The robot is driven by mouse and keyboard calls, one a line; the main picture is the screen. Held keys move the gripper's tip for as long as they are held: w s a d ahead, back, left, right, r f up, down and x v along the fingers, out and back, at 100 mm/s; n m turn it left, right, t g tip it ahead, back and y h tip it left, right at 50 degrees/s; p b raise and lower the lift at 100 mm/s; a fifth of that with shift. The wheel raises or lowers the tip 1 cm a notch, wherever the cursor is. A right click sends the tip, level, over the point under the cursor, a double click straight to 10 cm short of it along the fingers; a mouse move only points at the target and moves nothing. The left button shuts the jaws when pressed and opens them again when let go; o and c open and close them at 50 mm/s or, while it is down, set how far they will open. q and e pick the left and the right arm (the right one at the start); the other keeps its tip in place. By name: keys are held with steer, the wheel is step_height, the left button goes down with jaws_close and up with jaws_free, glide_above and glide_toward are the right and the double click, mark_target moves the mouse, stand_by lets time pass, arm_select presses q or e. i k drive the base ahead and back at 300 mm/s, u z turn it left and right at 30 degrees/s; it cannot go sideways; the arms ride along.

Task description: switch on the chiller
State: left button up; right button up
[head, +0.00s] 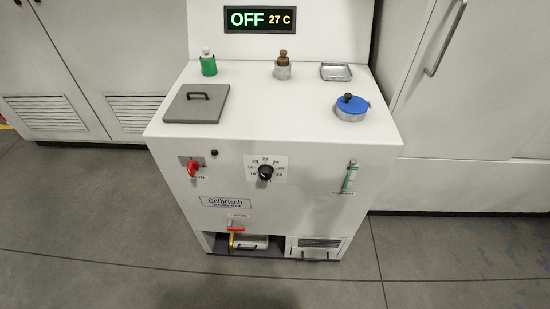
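The chiller (330,220) is a white cabinet in the middle of the head view. Its display (259,19) reads OFF in green and 27 C in yellow. A red rotary switch (193,168) sits on a grey plate at the upper left of the front panel; its label is too small to read fully. A black dial (266,172) with numbers around it is at the middle of the front. A red-handled valve (236,226) is low on the front above a small recess. Neither of my grippers shows.
On the chiller top are a grey square lid (197,104), a green bottle (208,63), a metal fitting (282,68), a small tray (336,71) and a blue cap (351,107). White cabinets flank it. The grey floor (90,230) in front is clear.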

mark_target(192, 166)
steer(key=u, duration=0.3)
steer(key=k, duration=0.85)
steer(key=u, duration=0.7)
steer(key=k, duration=0.5)
steer(key=u, duration=0.65)
steer(key=i, duration=1.5)
steer(key=z, duration=0.9)
steer(key=i, duration=0.35)
steer(key=z, duration=0.3)
